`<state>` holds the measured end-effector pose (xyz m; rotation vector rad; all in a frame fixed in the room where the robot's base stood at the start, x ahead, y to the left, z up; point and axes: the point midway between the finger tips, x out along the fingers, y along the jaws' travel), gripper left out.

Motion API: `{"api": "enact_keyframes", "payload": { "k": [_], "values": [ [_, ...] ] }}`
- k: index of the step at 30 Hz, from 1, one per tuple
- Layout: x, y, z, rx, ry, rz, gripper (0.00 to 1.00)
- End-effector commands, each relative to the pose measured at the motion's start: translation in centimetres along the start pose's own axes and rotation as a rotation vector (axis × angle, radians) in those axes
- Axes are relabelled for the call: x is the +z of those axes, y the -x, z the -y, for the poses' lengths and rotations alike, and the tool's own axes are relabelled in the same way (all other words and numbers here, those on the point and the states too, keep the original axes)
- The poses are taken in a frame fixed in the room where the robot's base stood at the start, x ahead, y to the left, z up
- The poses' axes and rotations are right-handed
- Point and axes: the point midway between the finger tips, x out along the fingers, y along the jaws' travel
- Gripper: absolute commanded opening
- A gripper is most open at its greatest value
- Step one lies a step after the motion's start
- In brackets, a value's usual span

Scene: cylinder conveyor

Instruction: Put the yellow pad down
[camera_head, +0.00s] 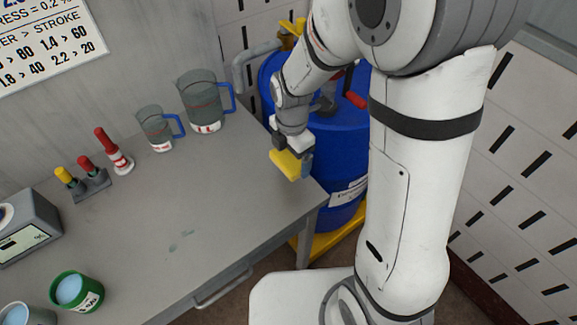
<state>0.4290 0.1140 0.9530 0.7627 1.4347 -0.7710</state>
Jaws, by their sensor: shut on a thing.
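The yellow pad (287,165) is at the right end of the grey table, near its far corner. My gripper (292,150) is right above the pad and shut on it. The arm comes down to it from the upper right. The fingers are small in this view and partly hidden by the wrist. I cannot tell whether the pad touches the table top or is held a little above it.
Two clear jugs with blue handles (203,103) (157,130) stand at the back of the table (215,215). A red-and-white bottle (114,152), a small rack (93,184), a scale (27,232) and a green cup (76,291) stand left. Blue drums (338,150) are beyond the edge. The table's middle is clear.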

Motion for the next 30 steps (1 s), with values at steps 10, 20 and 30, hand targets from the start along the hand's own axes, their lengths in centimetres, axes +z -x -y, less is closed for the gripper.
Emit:
{"api": "enact_keyframes", "payload": {
  "k": [10,20,30],
  "values": [
    [-0.2,-4.3,0.0,-0.003,0.002,-0.001,0.61],
    [-0.2,-5.8,-0.1,0.001,0.003,0.0,0.61],
    [-0.2,-6.1,-0.1,0.001,0.004,0.0,1.0]
  ]
}}
